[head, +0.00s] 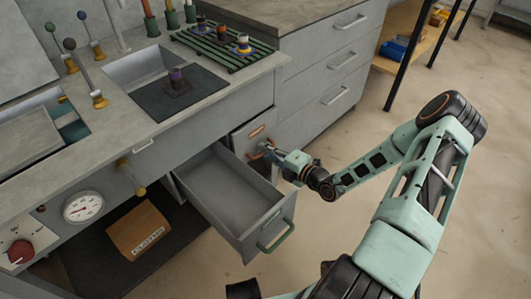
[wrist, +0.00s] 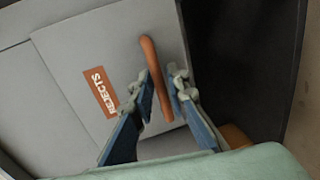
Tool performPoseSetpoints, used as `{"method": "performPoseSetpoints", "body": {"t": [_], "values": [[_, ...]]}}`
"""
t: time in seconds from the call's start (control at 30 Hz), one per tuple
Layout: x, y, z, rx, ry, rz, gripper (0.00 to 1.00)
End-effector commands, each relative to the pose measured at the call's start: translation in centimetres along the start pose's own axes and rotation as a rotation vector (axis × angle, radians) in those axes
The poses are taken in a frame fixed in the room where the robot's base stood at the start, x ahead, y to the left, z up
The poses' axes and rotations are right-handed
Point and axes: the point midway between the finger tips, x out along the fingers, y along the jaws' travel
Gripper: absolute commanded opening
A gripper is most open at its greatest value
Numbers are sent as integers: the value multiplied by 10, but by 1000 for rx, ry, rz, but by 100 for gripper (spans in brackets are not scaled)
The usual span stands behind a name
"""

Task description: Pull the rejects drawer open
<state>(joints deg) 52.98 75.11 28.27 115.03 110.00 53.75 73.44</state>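The rejects drawer (head: 245,134) has a grey front with an orange label and looks shut, flush with the bench front. In the wrist view the drawer front (wrist: 85,55) carries the orange REJECTS label (wrist: 102,92), turned in the picture, and an orange bar handle (wrist: 150,62). My gripper (wrist: 161,82) is open, with one blue-padded finger on each side of the handle. Gaps show between the pads and the bar, so it is not clamped. In the head view my gripper (head: 268,152) is at the drawer front and hides most of the handle.
A drawer with a green handle (head: 275,236) stands open just left of and below my gripper. A grey cabinet with several drawers (head: 330,75) is behind to the right. A cardboard box (head: 142,228) sits under the bench.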

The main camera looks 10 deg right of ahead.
Motion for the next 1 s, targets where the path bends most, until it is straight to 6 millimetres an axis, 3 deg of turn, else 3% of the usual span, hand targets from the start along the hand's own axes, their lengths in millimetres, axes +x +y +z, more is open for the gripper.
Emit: {"method": "performPoseSetpoints", "body": {"t": [0.27, 0.4, 0.83, 1.0], "values": [[1, 0, 0, 0, -1, 0, 15], [1, 0, 0, 0, -1, 0, 0], [0, 0, 0, 0, -1, 0, 0], [-14, -1, 1, 2, -3, -1, 0]]}}
